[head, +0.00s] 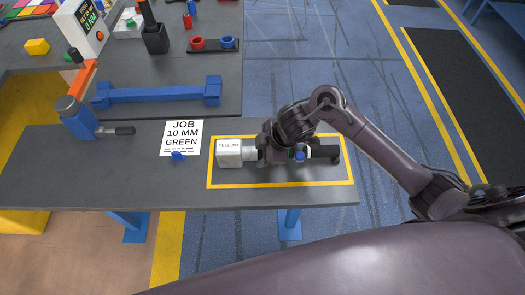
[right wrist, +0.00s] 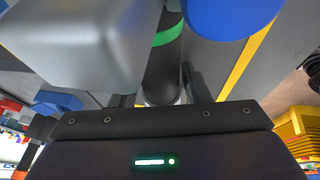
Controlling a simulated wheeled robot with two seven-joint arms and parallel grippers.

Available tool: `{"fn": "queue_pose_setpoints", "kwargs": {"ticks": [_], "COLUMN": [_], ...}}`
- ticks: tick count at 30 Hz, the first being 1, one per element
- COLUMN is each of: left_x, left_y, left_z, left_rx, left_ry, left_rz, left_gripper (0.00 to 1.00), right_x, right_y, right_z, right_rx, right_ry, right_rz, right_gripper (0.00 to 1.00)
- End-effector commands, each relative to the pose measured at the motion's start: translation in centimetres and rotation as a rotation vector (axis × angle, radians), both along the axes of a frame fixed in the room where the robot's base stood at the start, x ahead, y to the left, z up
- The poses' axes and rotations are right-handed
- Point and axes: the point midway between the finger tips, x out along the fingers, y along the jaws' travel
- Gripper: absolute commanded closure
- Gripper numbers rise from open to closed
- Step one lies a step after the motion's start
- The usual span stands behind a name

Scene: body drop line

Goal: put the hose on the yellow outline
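The yellow outline (head: 215,187) is a taped rectangle on the right part of the grey front table. The hose (head: 325,152) appears to be the black tube lying across the inside of the outline. In the right wrist view the black tube (right wrist: 163,68) has a green band, beside a large grey block. The arm hides the middle. I cannot tell if the tube touches the table. My left gripper is not in view.
A white card (head: 182,137) reading JOB 10 MM GREEN stands left of the outline. A long blue bar (head: 155,95) lies behind. The table's right edge is close to the outline.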

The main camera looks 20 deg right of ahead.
Motion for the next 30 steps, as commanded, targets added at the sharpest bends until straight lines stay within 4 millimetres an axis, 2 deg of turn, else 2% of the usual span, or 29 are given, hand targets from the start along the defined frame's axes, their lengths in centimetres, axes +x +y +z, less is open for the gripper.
{"fn": "queue_pose_setpoints", "kwargs": {"ticks": [2,8,13,24,30], "left_x": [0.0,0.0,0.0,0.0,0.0], "left_y": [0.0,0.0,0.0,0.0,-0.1], "left_z": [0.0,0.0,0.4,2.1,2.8], "left_rx": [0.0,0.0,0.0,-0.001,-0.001], "left_ry": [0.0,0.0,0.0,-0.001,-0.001], "left_rz": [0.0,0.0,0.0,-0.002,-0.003], "left_gripper": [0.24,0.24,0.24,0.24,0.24], "right_x": [-0.1,-0.1,-0.3,-2.3,-3.1], "right_y": [0.0,0.0,-0.3,-2.8,-3.6], "right_z": [0.0,-0.1,1.0,8.2,10.6], "right_rx": [0.0,0.0,-0.001,-0.007,-0.004], "right_ry": [0.002,0.004,0.001,-0.003,-0.001], "right_rz": [0.002,0.002,0.003,0.003,0.002], "right_gripper": [0.46,0.46,0.46,0.46,0.46]}}
